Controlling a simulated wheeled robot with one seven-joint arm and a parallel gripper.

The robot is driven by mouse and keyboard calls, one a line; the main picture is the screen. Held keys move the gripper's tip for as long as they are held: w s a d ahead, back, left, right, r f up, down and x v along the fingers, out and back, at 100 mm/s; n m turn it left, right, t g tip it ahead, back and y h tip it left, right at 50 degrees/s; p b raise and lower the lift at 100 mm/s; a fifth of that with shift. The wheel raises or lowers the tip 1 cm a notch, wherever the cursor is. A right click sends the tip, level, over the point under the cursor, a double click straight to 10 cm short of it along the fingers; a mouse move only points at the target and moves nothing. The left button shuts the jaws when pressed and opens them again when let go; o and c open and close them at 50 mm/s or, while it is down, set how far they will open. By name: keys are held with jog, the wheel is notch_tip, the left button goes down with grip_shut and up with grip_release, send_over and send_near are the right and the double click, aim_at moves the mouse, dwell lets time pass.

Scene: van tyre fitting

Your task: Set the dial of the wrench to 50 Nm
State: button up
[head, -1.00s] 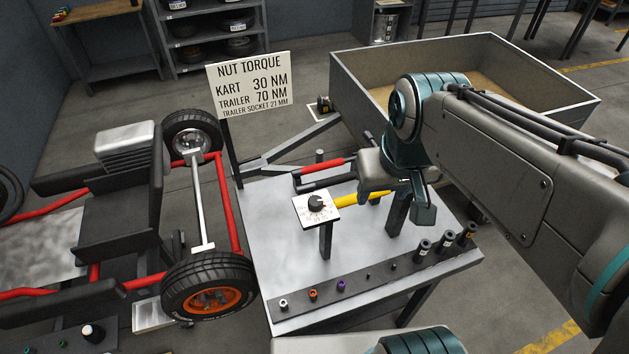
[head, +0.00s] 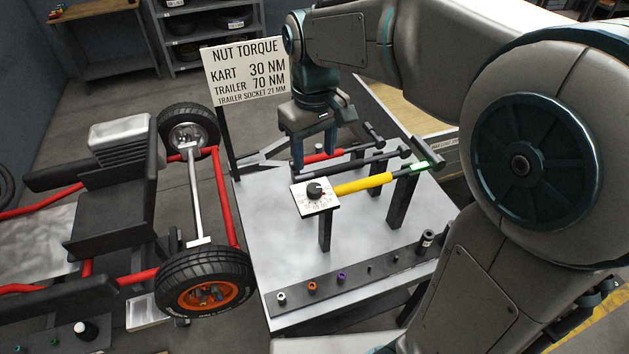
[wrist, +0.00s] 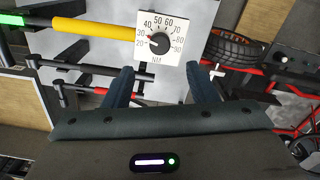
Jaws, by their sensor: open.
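The wrench with the yellow sleeve (head: 362,185) rests on posts above the bench. Its near end carries a white dial plate (head: 303,204) with a black knob (head: 315,189). In the wrist view the knob (wrist: 160,33) has a red pointer at the low side of the scale, around 20 to 30; the exact value is hard to read. My gripper (head: 313,150) is open and empty, pointing down, above and behind the dial in the head view. In the wrist view the fingers (wrist: 163,88) lie below the dial plate, apart from it.
A red-handled wrench (head: 322,156) and a black tool (head: 345,163) lie behind the yellow one, close to my gripper. The torque sign (head: 248,75) stands at the back left. Several sockets line the bench's front strip (head: 340,284). The kart wheel (head: 205,283) is left of the bench.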

aim_at(314, 187)
notch_tip(314, 187, down, 9)
jog(key=shift+f, duration=0.15)
jog(key=c, duration=1)
